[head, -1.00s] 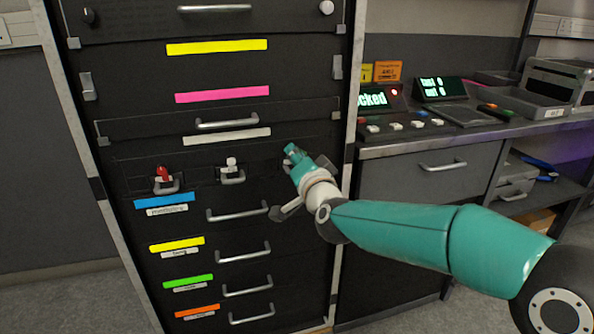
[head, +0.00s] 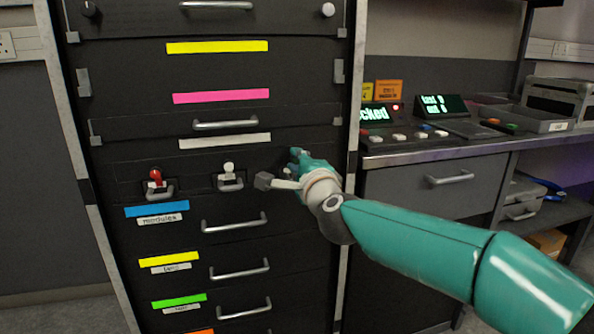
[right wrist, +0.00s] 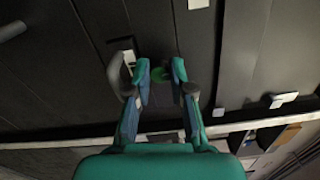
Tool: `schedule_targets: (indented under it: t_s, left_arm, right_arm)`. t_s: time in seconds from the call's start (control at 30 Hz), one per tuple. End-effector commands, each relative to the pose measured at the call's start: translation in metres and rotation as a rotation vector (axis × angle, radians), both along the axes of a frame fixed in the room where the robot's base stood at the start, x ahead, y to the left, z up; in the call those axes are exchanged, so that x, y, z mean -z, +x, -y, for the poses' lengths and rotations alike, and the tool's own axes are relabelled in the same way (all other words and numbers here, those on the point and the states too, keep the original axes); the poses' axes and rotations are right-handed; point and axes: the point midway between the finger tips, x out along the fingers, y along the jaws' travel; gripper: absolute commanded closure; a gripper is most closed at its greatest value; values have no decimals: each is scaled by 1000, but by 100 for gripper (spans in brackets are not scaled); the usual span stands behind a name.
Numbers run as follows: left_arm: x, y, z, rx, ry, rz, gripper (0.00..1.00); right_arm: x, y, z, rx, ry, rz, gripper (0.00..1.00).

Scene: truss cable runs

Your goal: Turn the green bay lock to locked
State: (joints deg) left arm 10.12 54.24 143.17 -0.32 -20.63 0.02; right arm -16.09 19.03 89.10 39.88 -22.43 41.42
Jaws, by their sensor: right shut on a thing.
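My left gripper is not in view.
Drawers with metal handles (head: 234,222) lie below the locks, and another handle (head: 225,124) is above. A bench with a console (head: 408,132) stands to the right. Its partly hidden screen (head: 375,114) shows letters ending in "cked" beside a red light.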

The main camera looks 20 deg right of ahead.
Motion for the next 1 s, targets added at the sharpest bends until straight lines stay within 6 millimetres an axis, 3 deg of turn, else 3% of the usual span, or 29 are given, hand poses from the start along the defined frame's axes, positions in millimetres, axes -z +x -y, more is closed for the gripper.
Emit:
schedule_targets:
  t_s: [0.3,0.77,0.8,0.93,1.0]
  left_arm:
    - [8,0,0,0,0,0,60]
    - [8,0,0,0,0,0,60]
    - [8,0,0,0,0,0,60]
    - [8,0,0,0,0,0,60]
    - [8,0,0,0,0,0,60]
  right_arm:
    - [6,1,3,6,110,-12,100]
    - [7,1,2,5,123,-16,100]
    - [7,1,2,6,122,-16,73]
    - [6,1,2,4,121,-14,53]
    - [5,1,1,3,121,-13,53]
